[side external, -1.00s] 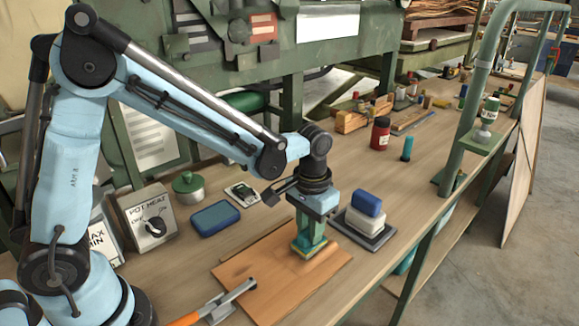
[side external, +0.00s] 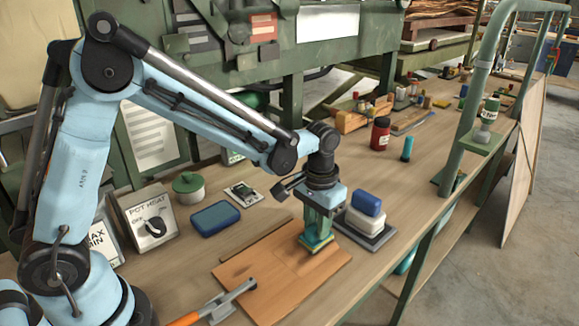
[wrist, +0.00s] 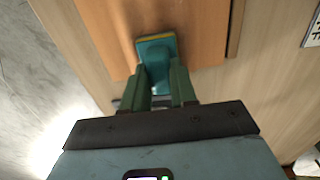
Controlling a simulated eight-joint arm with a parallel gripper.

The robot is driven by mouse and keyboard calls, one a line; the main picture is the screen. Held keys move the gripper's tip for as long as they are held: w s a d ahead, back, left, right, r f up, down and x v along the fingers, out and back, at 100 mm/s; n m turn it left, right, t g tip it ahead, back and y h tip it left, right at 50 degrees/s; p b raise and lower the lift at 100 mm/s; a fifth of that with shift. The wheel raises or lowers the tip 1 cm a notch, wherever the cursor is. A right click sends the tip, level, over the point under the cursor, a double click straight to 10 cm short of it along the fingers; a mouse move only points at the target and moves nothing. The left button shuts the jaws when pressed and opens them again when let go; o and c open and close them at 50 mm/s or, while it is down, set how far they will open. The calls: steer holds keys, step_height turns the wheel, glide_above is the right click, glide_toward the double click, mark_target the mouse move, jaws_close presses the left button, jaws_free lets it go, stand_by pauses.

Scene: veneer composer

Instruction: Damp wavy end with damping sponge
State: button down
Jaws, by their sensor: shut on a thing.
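The veneer sheet (side external: 270,284) is an orange-brown panel lying on the bench; part of it also shows in the wrist view (wrist: 205,28). My gripper (side external: 319,220) is shut on the damping sponge (side external: 316,243), a teal-handled block with a yellow layer below. The sponge is over the sheet's far right end, at or very close to its surface; contact is hard to tell. In the wrist view, the sponge (wrist: 156,55) sits between the fingers of my gripper (wrist: 160,82). Waviness in that end is not clearly visible.
An orange-handled clamp (side external: 222,303) reaches onto the sheet's left side. A blue-and-white block stack (side external: 362,216) stands close right of my gripper. A blue pad (side external: 215,218), a green-lidded pot (side external: 188,187) and the pot heat box (side external: 147,223) stand at left.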

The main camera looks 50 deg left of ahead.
steer(key=shift+s+f, duration=0.15)
steer(key=shift+s, duration=3.5)
steer(key=shift+a, duration=0.4)
steer(key=shift+w+r, duration=0.2)
steer(key=shift+w, duration=1.2)
steer(key=shift+w+f, duration=0.15)
steer(key=shift+w, duration=2.65)
steer(key=shift+s, duration=1.45)
steer(key=shift+s+f, duration=0.15)
steer(key=shift+s, duration=2.7)
